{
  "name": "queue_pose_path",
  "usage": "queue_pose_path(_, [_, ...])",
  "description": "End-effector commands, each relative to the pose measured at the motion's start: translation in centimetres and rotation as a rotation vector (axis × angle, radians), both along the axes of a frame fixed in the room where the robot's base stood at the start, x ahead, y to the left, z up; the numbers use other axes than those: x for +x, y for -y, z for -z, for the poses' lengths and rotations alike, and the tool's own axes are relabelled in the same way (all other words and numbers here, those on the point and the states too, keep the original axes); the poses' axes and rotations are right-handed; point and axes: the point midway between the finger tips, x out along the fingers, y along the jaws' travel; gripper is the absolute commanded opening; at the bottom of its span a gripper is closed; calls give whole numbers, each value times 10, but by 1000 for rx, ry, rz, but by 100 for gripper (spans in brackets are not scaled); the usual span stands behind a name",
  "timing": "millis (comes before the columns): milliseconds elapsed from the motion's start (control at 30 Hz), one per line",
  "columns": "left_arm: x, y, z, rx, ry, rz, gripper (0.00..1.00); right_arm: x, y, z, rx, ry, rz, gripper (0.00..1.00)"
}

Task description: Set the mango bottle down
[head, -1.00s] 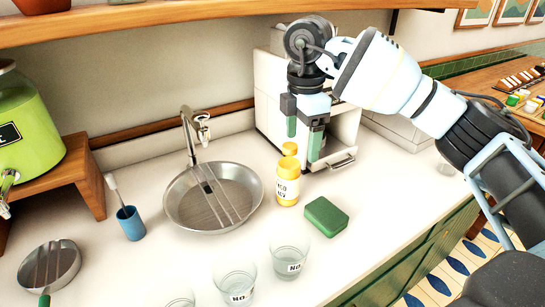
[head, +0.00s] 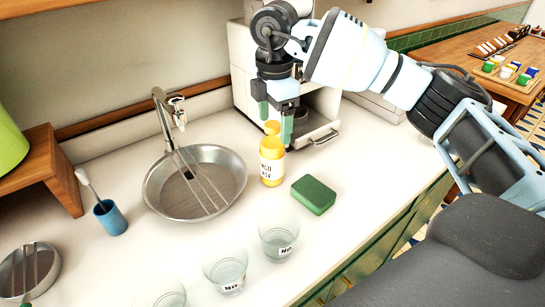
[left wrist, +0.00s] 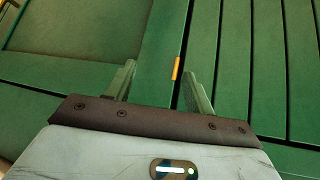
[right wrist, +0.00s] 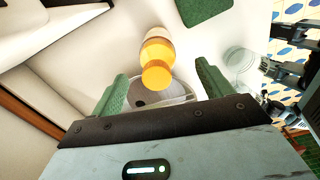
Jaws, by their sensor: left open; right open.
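The mango bottle (head: 271,165) is yellow with a white label, partly legible, and an orange-yellow cap. It stands upright on the white counter (head: 345,150), right of the sink. My right gripper (head: 275,120) is open, its green fingers near the cap. In the right wrist view the bottle (right wrist: 157,50) shows cap towards me, beyond the fingertips and not gripped. My left gripper (left wrist: 158,70) is open and empty in the left wrist view, in front of green cabinet panels (left wrist: 220,50). It is not seen in the head view.
A round steel sink (head: 160,205) with a tap (head: 165,115) lies left of the bottle. A green block (head: 313,195) is to its right, and labelled glasses (head: 279,238) stand in front. A white machine (head: 240,75) stands behind. A blue cup (head: 110,218) holds a brush.

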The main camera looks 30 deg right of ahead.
Motion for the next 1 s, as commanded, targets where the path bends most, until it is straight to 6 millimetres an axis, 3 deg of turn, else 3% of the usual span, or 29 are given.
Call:
queue_pose_path(233, [0,0,0,0,0,0,53,3,-3,35,-1,-2,0,79])
queue_pose_path(567, [0,0,0,0,0,0,53,3,-3,42,-1,0,0,79])
queue_pose_path(1000, [0,0,0,-1,0,-1,53,3,-3,42,-1,1,-1,24])
